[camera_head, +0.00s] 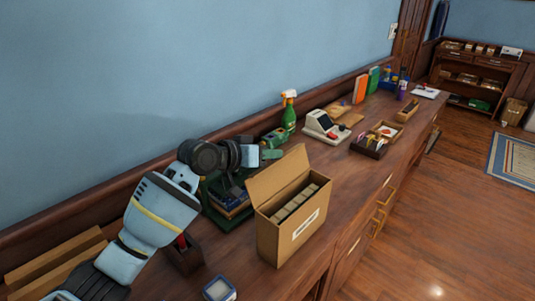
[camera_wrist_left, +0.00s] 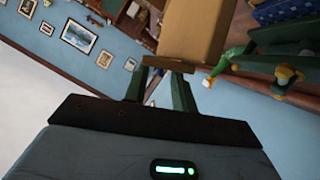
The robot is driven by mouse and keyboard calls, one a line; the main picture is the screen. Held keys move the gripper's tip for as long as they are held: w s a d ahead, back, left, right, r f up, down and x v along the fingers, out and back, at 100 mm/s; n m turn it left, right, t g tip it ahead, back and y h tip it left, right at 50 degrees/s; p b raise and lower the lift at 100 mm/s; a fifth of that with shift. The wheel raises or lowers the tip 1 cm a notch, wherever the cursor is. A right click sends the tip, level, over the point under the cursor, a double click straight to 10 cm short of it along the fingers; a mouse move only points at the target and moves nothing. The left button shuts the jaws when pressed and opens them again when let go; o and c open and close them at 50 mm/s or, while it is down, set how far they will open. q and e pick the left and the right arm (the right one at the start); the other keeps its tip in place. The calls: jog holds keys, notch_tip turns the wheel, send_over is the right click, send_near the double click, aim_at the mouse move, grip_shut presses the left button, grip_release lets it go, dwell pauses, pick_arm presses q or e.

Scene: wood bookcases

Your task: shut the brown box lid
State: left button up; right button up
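The brown box (camera_head: 281,238) stands on the long wooden counter with a white label on its front. Its lid (camera_head: 275,180) is raised and tilted back, and several dividers or folders show inside. My left gripper (camera_head: 268,155) is at the far side of the lid, near its upper edge. In the left wrist view the gripper's two fingers (camera_wrist_left: 162,85) stand apart with a gap between them, and the tan lid (camera_wrist_left: 190,30) is just beyond the fingertips. I cannot tell whether they touch it. My right gripper is not in view.
A dark green case (camera_head: 226,217) stands left of the box. A green spray bottle (camera_head: 289,115), a white card machine (camera_head: 325,127) and a wooden tray (camera_head: 370,147) stand farther along the counter (camera_head: 345,185). A small square container (camera_head: 219,289) is near the front edge.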

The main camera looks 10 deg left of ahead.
pick_arm(q)
grip_shut()
dwell(1.3)
